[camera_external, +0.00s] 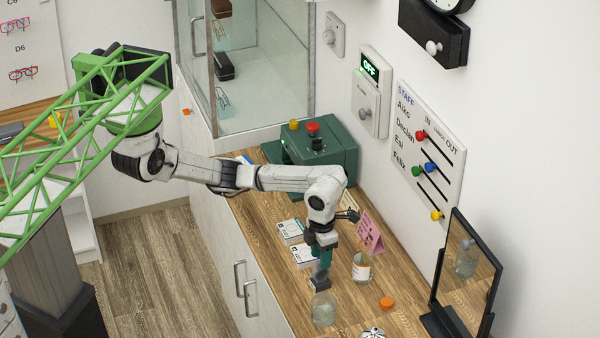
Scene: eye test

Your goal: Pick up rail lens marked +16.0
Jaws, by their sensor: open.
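I cannot make out a rail lens marked +16.0 in this view; no +16.0 marking is legible. My gripper (320,283) points down over the wooden counter (255,208), near its front edge. It is open, and nothing shows clearly between its fingers. A clear glass jar (323,309) stands just below and in front of it; I cannot tell whether they touch. A second clear jar with a label (361,267) stands to the right of my gripper.
Printed cards (290,231) lie behind my gripper, near a pink folded sign (369,234). An orange cap (386,303) lies to the right. A black-framed mirror (468,270) stands at the right. A green machine (335,158) and glass cabinet (262,65) stand farther back.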

